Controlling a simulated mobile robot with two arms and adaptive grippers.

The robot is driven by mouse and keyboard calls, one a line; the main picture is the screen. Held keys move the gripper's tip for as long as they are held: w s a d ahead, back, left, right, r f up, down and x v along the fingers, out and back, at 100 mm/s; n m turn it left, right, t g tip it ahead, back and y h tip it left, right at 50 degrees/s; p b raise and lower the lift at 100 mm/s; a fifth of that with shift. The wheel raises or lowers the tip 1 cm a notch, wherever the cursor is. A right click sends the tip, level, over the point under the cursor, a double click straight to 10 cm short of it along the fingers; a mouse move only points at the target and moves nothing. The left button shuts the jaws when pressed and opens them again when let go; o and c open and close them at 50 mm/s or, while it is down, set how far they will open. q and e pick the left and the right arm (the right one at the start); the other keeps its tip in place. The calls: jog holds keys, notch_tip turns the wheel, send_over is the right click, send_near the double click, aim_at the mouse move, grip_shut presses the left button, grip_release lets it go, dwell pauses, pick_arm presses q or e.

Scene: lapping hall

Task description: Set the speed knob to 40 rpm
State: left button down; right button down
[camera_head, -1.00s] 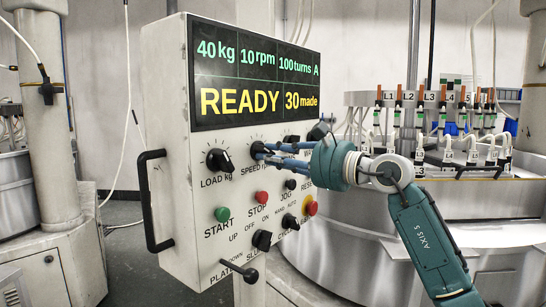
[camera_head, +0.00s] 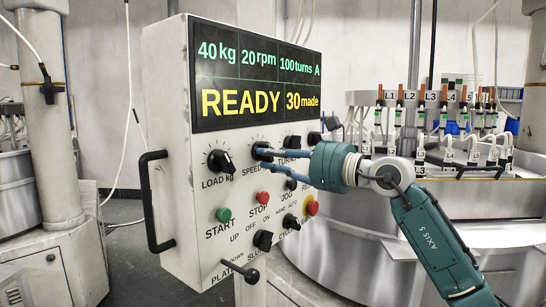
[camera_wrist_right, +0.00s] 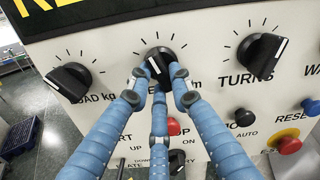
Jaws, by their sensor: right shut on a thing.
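The speed knob (camera_wrist_right: 158,62) is a black knob with a white pointer line, on the panel between the load and turns knobs. In the head view it is mostly behind my fingers (camera_head: 262,151). My right gripper (camera_head: 268,154) is shut on it, and its blue fingers close around the knob in the right wrist view (camera_wrist_right: 160,78). The display (camera_head: 258,75) reads 40 kg, 20 rpm, 100 turns A, READY and 30 made. My left gripper is not in view.
The load knob (camera_head: 220,161) is left of the speed knob and the turns knob (camera_wrist_right: 262,52) right of it. Below are the green start button (camera_head: 223,215), red stop button (camera_head: 263,198) and a red button on yellow (camera_head: 311,206). A black handle (camera_head: 150,200) juts out at the panel's left.

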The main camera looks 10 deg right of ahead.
jog(key=shift+s+a+r+m+p, duration=0.1)
jog(key=shift+m+p, duration=0.2)
jog(key=shift+m, duration=1.35)
jog(key=shift+s+a+r+m+p, duration=0.1)
jog(key=shift+m+p, duration=0.25)
jog(key=shift+m, duration=1.25)
jog(key=shift+r+m+p, duration=0.1)
jog(key=shift+m+p, duration=0.2)
jog(key=shift+m, duration=1.35)
jog(key=c, duration=1.5)
grip_release()
jog(key=shift+c, duration=0.2)
jog(key=v, duration=1.2)
